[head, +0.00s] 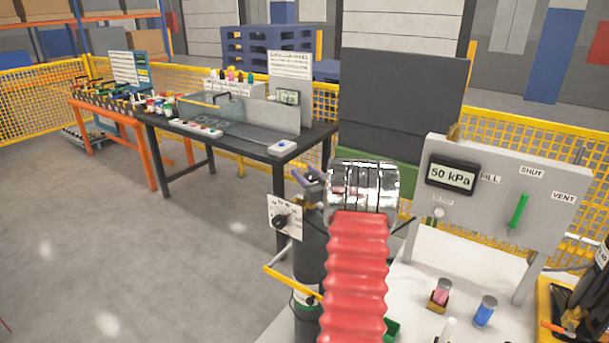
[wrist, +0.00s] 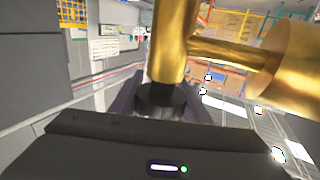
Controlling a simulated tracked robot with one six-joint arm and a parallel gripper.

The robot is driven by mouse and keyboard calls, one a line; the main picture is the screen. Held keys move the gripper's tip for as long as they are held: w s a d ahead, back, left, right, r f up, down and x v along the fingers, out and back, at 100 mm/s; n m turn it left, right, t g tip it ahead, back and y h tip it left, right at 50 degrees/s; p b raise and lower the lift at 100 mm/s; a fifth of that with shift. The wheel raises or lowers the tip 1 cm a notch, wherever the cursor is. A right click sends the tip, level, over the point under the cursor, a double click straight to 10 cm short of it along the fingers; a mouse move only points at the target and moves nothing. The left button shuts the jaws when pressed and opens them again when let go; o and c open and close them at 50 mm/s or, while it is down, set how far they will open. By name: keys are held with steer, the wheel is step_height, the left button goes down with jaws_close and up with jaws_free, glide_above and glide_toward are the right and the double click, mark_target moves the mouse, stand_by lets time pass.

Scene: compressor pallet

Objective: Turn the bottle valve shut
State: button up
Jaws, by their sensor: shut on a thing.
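In the wrist view, my gripper (wrist: 163,100) is shut on a dark round knob (wrist: 160,97). A brass fitting (wrist: 175,40) stands right above the knob, with a side arm to a larger brass part (wrist: 292,70) at the right. I take these to be the bottle valve; how far it is turned cannot be seen. In the head view, my gripper's fingers (head: 308,182) show only in part beside the chrome section of my arm, and their hold is hidden. A dark upright cylinder (head: 309,250) stands below them; I cannot tell for certain that it is the bottle.
A white dial plate (head: 285,218) and a yellow bar (head: 288,283) are close to the cylinder. The panel (head: 540,190) at right reads 50 kPa and has a green lever (head: 518,213) near SHUT. Small containers stand below it. The left floor is clear.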

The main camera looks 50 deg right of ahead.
steer(key=shift+s+d+m+g+h, duration=0.15)
steer(key=shift+d+m+g+h, duration=0.1)
steer(key=shift+m+g+h, duration=0.8)
steer(key=shift+s+d+m+g+h, duration=0.15)
steer(key=shift+d+m+g+h, duration=0.15)
steer(key=shift+m+h, duration=0.8)
steer(key=shift+g+h, duration=0.25)
steer(key=shift+h, duration=0.3)
steer(key=o, duration=1)
steer(key=shift+o, duration=0.2)
step_height(320, 180, up, 10)
